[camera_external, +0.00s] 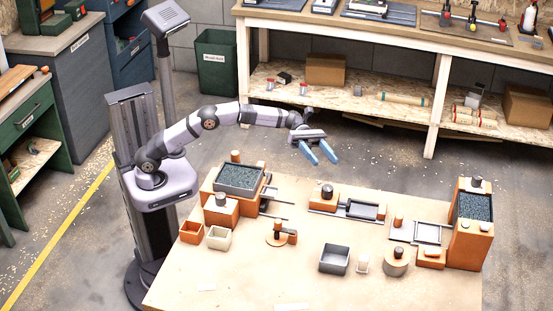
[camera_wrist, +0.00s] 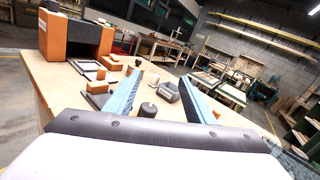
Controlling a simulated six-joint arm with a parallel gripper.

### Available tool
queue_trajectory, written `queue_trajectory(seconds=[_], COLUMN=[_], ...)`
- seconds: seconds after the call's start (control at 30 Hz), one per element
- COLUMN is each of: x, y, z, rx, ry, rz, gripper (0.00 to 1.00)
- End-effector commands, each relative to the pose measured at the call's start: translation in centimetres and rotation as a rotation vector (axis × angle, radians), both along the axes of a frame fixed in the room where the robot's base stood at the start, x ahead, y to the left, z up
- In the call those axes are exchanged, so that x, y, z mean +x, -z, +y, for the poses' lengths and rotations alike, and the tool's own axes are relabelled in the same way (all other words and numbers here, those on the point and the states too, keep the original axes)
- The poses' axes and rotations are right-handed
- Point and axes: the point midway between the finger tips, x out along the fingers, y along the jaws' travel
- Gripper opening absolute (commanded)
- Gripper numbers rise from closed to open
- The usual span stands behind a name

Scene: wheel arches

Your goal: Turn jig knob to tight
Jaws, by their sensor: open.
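A jig with a dark round knob (camera_external: 327,190) on an orange block stands at the back middle of the table, beside a dark rectangular frame (camera_external: 360,209). Other dark knobs show on a block at left (camera_external: 222,199) and on a round tan base at right (camera_external: 398,251); no readable marking shows which is the jig knob or how it is set. My gripper (camera_external: 321,154) is open and empty, in the air above the table's back edge, its blue fingers pointing down and right. In the wrist view a dark knob (camera_wrist: 148,109) shows between the spread fingers, apart from them.
An orange tower (camera_external: 470,245) with a dark hopper stands at the right, and a hopper unit (camera_external: 240,178) at the left near my arm. A grey bin (camera_external: 334,259), small boxes (camera_external: 218,239) and an orange fixture (camera_external: 281,235) are on the table. The table's front is mostly clear.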

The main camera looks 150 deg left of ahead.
Motion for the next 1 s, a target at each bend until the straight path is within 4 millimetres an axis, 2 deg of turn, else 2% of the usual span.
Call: queue_trajectory(seconds=[0.03, 0.17, 0.27, 0.47, 0.63, 0.8, 1.0], x=[0.3, 1.3, 2.1, 3.6, 3.9, 3.0, 1.1], y=[-1.2, -2.4, -3.5, -5.1, -4.6, -2.9, -0.6], z=[0.0, 0.2, 0.4, 0.8, 0.3, -1.2, -3.6], rx=[-0.065, -0.290, -0.521, -1.167, -1.766, -2.328, -2.804], ry=[-0.009, -0.046, -0.081, -0.184, -0.294, -0.426, -0.569], rz=[0.000, 0.000, -0.001, -0.017, -0.064, -0.169, -0.345], gripper=[0.49, 0.49, 0.49, 0.49, 0.49, 0.49, 0.49])
